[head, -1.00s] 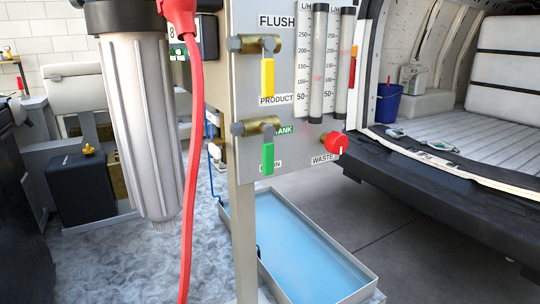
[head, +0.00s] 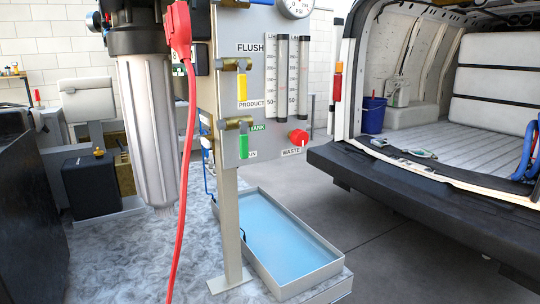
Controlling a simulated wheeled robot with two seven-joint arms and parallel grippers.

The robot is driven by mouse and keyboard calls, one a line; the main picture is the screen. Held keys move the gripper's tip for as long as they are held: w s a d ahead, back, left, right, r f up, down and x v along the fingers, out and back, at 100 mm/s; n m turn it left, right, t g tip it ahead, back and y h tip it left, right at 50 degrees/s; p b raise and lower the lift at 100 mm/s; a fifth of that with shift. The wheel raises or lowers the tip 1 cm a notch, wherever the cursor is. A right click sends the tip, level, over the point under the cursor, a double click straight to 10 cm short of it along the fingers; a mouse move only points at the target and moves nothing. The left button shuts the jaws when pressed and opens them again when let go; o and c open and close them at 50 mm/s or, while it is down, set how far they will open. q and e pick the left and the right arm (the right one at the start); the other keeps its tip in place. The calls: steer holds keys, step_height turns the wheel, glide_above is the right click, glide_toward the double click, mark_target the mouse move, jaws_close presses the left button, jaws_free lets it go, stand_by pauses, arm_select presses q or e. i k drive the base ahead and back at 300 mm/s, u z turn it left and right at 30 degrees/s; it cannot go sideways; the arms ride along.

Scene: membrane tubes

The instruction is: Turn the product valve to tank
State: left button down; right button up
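The panel (head: 262,85) stands upright in the middle of the head view on a post. The product valve with its green handle (head: 244,148) is low on the panel, between a PRODUCT label above and a green TANK label (head: 257,127) at its upper right. A label below it is partly hidden. The green handle hangs straight down. Above it, the flush valve's yellow handle (head: 242,88) also hangs down. Neither of my grippers is in view.
A red waste knob (head: 298,137) sits right of the green handle. A filter housing (head: 148,130) and a red cable (head: 190,110) hang at the panel's left. A blue-floored tray (head: 275,235) lies below.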

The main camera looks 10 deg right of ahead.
mark_target(244, 126)
steer(key=z, duration=0.8)
steer(key=i, duration=0.65)
steer(key=u, duration=0.8)
